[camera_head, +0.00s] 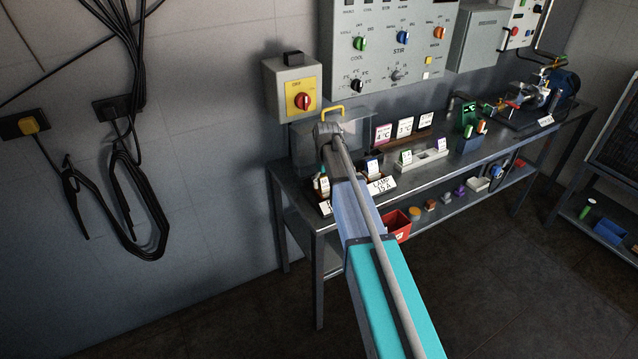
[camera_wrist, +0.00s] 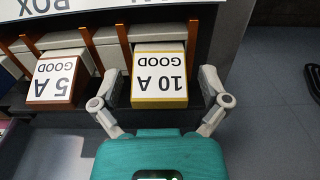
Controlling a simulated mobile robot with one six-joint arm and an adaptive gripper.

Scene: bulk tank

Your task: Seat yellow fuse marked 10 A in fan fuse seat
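The fuse marked "10 A GOOD" (camera_wrist: 159,88), a white face with a yellow rim, sits at the end of a rack slot in the wrist view. Its label reads upside down. My gripper (camera_wrist: 159,76) is open around it, one finger on each side. A gap shows on both sides, wider on the right; no contact is visible. I cannot pick out the fan fuse seat in either view.
A brown-rimmed "5 A GOOD" fuse (camera_wrist: 55,79) sits just left in the same rack, between orange dividers (camera_wrist: 92,48). In the head view, a "LAMP 15 A" sign (camera_head: 381,186) and a white holder block (camera_head: 422,160) stand on the bench. A grey control panel (camera_head: 392,45) hangs above.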

